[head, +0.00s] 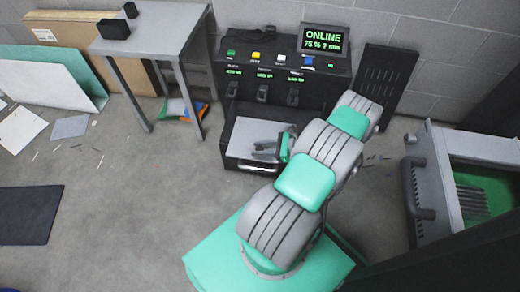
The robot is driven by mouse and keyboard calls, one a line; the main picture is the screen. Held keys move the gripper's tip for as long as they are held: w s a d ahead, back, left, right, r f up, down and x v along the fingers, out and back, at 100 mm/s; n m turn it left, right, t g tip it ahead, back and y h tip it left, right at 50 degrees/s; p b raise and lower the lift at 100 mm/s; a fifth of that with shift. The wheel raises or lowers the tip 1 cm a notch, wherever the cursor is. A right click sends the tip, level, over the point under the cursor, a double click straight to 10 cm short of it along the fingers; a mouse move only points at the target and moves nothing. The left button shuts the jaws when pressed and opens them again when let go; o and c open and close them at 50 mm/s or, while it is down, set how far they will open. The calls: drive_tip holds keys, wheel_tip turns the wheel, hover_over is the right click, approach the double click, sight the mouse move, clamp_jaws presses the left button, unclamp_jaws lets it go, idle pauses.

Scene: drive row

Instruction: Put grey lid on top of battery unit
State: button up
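My gripper (264,151), with grey fingers, is near the middle of the head view. It points left, over or in front of a light grey flat panel (248,135) on a low black unit. The fingers look spread with nothing between them; whether they touch the panel I cannot tell. This panel may be the grey lid. A black console (320,75) with a screen reading "ONLINE 75 %" stands behind. At right is a grey box (428,165) with a dark handle and a green, slotted inside. I cannot tell for certain which is the battery unit. My arm hides part of the console.
A grey table (150,30) with two small black boxes stands at the back left. A black slotted panel (388,90) leans on the wall. Boards (50,80), papers (22,130) and a dark mat (28,215) lie at left. The floor at left centre is mostly clear.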

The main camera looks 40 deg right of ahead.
drive_tip(key=o, duration=0.4)
drive_tip(key=shift+o, duration=0.2)
drive_tip(key=shift+r, duration=0.1)
drive_tip(key=p+v, duration=0.2)
drive_tip(key=v, duration=1)
drive_tip(key=w+a+r+n+g+h, duration=0.1)
drive_tip(key=w+a+r+n+g, duration=0.6)
drive_tip(key=w+a+r+n, duration=0.45)
drive_tip(key=w+a+r+n+g+h, duration=0.2)
drive_tip(key=w+a+r+n+h, duration=0.1)
drive_tip(key=a+r+n, duration=0.5)
drive_tip(key=s+a+r+n+h, duration=0.4)
drive_tip(key=s+a+r+n, duration=0.4)
drive_tip(key=s+a, duration=0.3)
drive_tip(key=shift+a+r+n, duration=0.15)
drive_tip(key=shift+a+n, duration=0.3)
drive_tip(key=shift+a, duration=0.2)
